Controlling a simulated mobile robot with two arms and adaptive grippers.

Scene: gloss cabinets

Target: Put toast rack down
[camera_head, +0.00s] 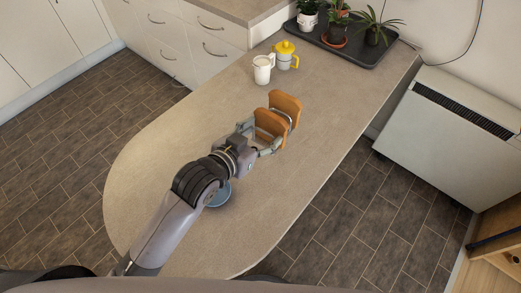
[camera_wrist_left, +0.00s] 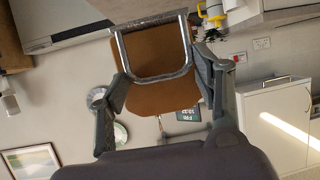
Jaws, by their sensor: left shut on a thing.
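The toast rack (camera_wrist_left: 150,74) is a silver wire frame with brown toast slices in it. In the head view the brown toast (camera_head: 286,103) stands upright in the rack over the middle of the counter. My left gripper (camera_head: 260,142) is shut on the rack at its near end, and its two fingers show on either side in the left wrist view (camera_wrist_left: 158,98). The near finger and the toast hide most of the rack's frame and its base in the head view. I cannot tell whether the rack touches the counter. My right gripper is not in view.
The beige counter (camera_head: 150,165) is clear around the rack. A white mug-like jug (camera_head: 262,70) and a yellow-topped pot (camera_head: 286,55) stand behind it. A dark tray (camera_head: 375,50) with potted plants is at the back. A blue dish (camera_head: 220,196) is partly under my arm.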

